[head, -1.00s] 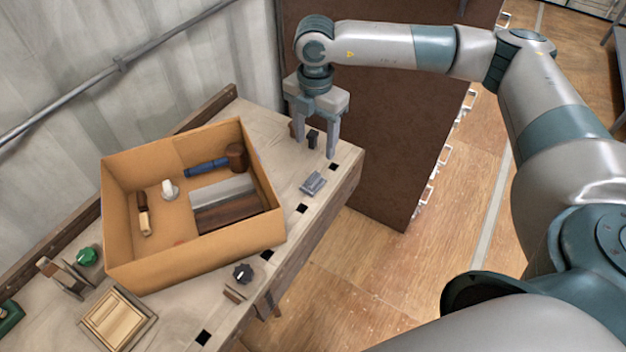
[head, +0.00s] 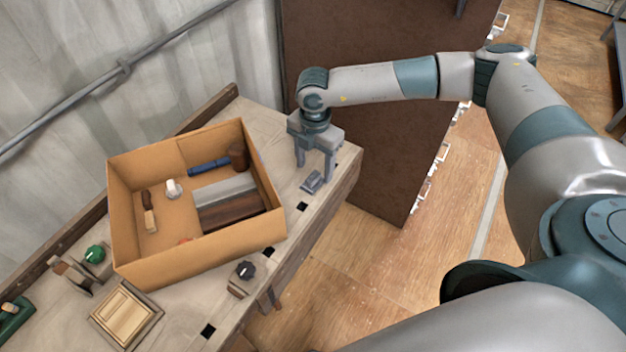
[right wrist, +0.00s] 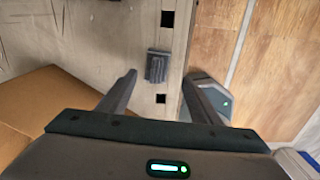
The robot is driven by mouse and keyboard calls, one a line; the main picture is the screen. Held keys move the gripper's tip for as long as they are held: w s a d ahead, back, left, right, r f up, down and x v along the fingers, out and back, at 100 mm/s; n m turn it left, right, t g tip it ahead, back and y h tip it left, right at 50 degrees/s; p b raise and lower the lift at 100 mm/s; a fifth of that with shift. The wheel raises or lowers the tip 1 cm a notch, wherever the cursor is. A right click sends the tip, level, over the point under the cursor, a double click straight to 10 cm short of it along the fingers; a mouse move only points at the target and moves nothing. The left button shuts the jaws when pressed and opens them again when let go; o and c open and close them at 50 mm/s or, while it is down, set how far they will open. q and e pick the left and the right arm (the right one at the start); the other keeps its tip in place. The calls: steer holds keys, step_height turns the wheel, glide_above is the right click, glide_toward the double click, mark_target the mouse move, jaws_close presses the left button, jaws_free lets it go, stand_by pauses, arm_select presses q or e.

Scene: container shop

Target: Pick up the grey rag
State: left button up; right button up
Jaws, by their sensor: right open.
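The grey rag (head: 312,181) is a small folded piece lying on the workbench near its front edge, right of the cardboard box. It also shows in the right wrist view (right wrist: 157,66), just beyond and between the fingertips as seen there. My right gripper (head: 315,171) is open and points down over the bench, close to the rag. In the right wrist view its two fingers (right wrist: 161,78) are spread with nothing between them. The exact height of the fingertips above the rag is hard to tell. My left gripper is not in view.
The open cardboard box (head: 138,255) holds a mallet, a white piece and other tools. A black knob (head: 245,270), a wooden frame (head: 125,312) and a green knob (head: 95,254) are on the workbench (head: 180,325). A brown cabinet (head: 375,150) stands behind my right arm.

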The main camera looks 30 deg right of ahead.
mark_target(313, 176)
steer(key=shift+w+f+p, duration=0.15)
steer(key=shift+f+p, duration=0.4)
steer(key=shift+p, duration=0.05)
steer(key=f+p, duration=0.1)
steer(key=f, duration=0.2)
steer(key=shift+w, duration=0.2)
steer(key=shift+f, duration=0.55)
steer(key=c, duration=1.1)
